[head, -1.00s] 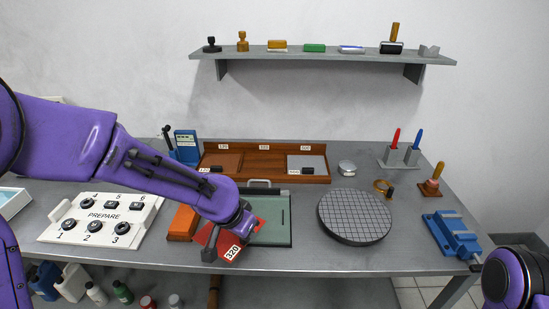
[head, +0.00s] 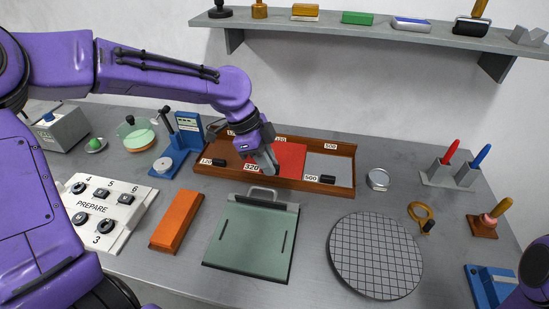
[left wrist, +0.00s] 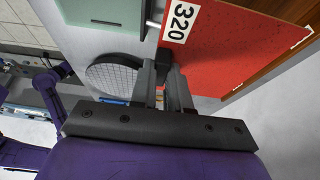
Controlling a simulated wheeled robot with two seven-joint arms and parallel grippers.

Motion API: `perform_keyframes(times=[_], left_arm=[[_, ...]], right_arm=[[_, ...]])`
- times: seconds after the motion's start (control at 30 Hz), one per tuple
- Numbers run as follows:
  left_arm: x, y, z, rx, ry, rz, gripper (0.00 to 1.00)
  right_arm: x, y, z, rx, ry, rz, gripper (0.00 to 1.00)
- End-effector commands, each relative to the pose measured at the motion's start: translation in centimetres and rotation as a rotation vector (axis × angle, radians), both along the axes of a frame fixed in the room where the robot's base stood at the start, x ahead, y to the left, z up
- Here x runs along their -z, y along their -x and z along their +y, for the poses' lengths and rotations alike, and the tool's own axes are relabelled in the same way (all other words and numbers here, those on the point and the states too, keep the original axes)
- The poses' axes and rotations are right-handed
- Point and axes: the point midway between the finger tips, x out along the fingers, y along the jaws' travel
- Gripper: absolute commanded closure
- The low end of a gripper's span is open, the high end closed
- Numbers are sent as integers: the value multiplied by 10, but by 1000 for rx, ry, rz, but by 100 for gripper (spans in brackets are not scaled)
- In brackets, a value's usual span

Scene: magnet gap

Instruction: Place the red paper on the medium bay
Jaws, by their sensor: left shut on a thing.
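The red paper (head: 290,157), marked 320, is at the middle bay of the wooden tray (head: 332,189). My left gripper (head: 268,163) is shut on it near its labelled end. In the left wrist view the red paper (left wrist: 245,45) extends right from the fingers (left wrist: 165,88), beside a small dark block at their tips. I cannot tell whether the paper touches the bay floor. The left bay, labelled 120, is partly hidden by my gripper. The right bay holds a grey sheet (head: 328,164) labelled 500. My right gripper's fingers are out of view.
A green board with a handle (head: 250,240) and an orange block (head: 177,220) lie in front of the tray. A round gridded disc (head: 375,255) is at the right front. A blue device (head: 188,130) stands left of the tray. A shelf (head: 380,32) hangs above.

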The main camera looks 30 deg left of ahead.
Motion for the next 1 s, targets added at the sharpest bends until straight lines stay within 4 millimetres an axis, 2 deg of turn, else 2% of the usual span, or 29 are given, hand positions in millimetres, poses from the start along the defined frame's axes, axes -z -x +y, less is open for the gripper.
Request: perform_keyframes(times=[0.2,0.4,0.63,0.7,0.8,1.0], left_arm=[[24,-54,25,-5,-1,9,100],[64,-81,39,-5,-2,9,100],[88,-97,47,-5,-2,8,100],[99,-95,46,-5,-2,10,100],[113,-95,46,-4,-2,8,100],[116,-96,46,-4,-2,4,100]], right_arm=[[-19,0,0,0,-1,1,57],[-26,0,0,0,0,0,57],[-33,0,0,0,0,0,57],[-42,0,0,0,0,0,57],[-46,0,0,0,0,0,57],[-44,0,0,0,0,0,57]])
